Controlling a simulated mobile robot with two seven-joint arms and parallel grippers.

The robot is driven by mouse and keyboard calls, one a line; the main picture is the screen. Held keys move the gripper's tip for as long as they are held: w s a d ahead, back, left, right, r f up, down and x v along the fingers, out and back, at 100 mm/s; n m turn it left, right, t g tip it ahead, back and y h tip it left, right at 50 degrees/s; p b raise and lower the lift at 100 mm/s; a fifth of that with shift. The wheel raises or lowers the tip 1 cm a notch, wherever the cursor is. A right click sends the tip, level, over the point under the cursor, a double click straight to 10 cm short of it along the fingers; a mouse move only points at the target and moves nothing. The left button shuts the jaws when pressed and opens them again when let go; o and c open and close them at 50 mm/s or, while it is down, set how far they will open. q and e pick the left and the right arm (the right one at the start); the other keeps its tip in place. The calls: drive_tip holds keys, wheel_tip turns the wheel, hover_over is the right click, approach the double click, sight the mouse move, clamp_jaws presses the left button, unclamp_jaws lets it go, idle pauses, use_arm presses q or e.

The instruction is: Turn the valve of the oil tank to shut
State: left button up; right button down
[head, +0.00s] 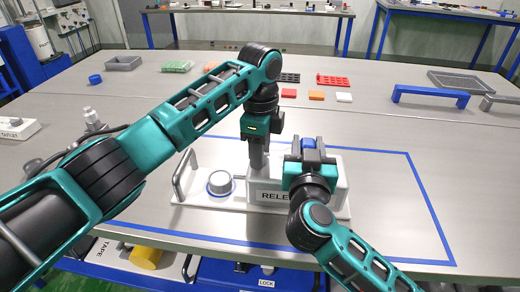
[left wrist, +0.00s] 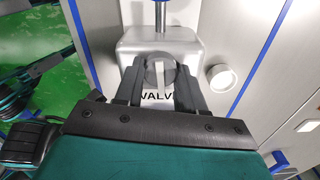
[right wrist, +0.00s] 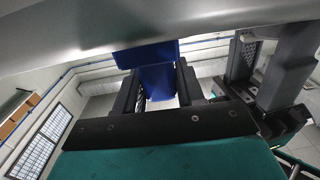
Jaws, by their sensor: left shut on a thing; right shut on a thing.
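The valve is a round dark knob (left wrist: 158,72) with a pale bar across it, on a grey housing (left wrist: 128,48) above the VALVE label. My left gripper (left wrist: 158,78) is shut on this knob, one finger at each side. In the head view my left gripper (head: 258,158) points down behind the white box labelled RELEASE (head: 268,195), and the knob is hidden. My right gripper (head: 309,146) is shut on a blue part (right wrist: 158,78) at the top of that box. The rest of that part is hidden.
Blue tape (head: 425,205) outlines this area. A blue bracket (head: 430,95), trays and coloured blocks stand farther back.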

use_arm(q)
drive_tip(key=shift+r+m, duration=0.1)
drive_tip(key=shift+m, duration=0.4)
use_arm(e)
drive_tip(key=shift+f, duration=0.1)
use_arm(q)
drive_tip(key=o, duration=1.1)
drive_tip(key=shift+c, duration=0.2)
wheel_tip(320, 180, up, 12)
use_arm(e)
drive_tip(key=c, duration=0.6)
unclamp_jaws()
drive_tip(key=shift+s, duration=0.1)
